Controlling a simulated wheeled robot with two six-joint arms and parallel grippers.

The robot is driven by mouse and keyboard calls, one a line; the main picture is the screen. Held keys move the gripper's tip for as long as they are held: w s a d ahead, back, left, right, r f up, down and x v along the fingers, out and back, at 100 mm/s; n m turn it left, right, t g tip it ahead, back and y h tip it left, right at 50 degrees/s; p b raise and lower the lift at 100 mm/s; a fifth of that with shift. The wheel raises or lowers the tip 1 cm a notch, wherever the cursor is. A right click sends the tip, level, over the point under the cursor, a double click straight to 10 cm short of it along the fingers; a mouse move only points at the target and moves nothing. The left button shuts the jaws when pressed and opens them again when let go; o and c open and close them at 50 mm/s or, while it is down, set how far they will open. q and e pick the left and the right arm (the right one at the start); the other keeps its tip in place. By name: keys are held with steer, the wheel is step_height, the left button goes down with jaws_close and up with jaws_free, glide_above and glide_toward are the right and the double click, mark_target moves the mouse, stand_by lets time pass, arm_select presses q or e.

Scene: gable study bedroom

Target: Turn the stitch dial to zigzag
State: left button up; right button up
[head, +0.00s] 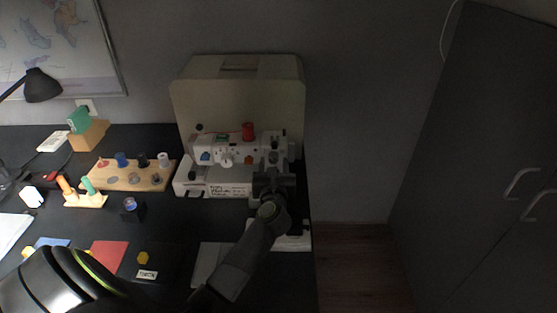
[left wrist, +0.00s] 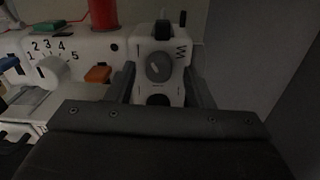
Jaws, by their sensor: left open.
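The white sewing machine (head: 228,176) stands on the dark desk. The stitch dial (left wrist: 159,67) is a dark grey round knob with a short pale slanted mark, on the machine's right end in the left wrist view. A zigzag symbol (left wrist: 182,52) is printed to the right of the dial. My left gripper (head: 272,163) is open in front of the machine's right end and hides the dial in the head view. In the left wrist view its fingers (left wrist: 160,72) stand on either side of the dial; I cannot tell whether they touch it. My right gripper is not in view.
A white numbered dial (left wrist: 54,72) and an orange lever (left wrist: 97,74) sit left of the stitch dial. A red spool (head: 248,131) stands on top of the machine. The beige case (head: 240,95) is behind. A wooden spool rack (head: 130,181) stands to the left.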

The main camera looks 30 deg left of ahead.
arm_select(q)
steer(key=shift+s+r, duration=0.1)
steer(key=c, duration=1)
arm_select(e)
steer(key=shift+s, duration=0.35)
